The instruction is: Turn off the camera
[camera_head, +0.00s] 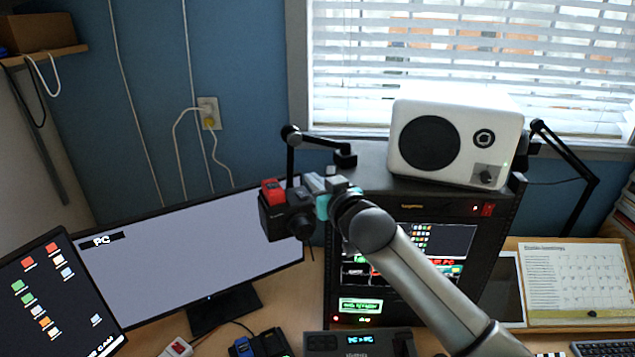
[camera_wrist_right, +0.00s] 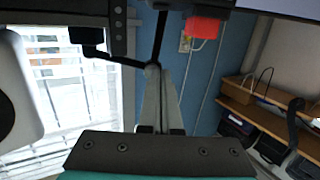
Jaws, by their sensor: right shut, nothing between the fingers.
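The camera (camera_head: 288,222) is a small black box with a red part on top (camera_head: 272,189) and a lens facing forward. It hangs in front of the monitor, beside a black jointed mount arm (camera_head: 291,160). My right gripper (camera_head: 314,182) is shut and empty, just right of and near the camera's top; I cannot tell whether it touches. In the right wrist view, the shut fingers (camera_wrist_right: 153,72) point up, and the red part (camera_wrist_right: 206,27) shows to the right of their tips, apart from them in the picture. My left gripper is out of view.
A white speaker (camera_head: 455,135) sits on a black equipment rack (camera_head: 370,165) to the right. A large monitor (camera_head: 180,255) stands behind the camera on the left. Another screen (camera_head: 60,300) is at far left. Small devices (camera_head: 260,345) stand on the desk below.

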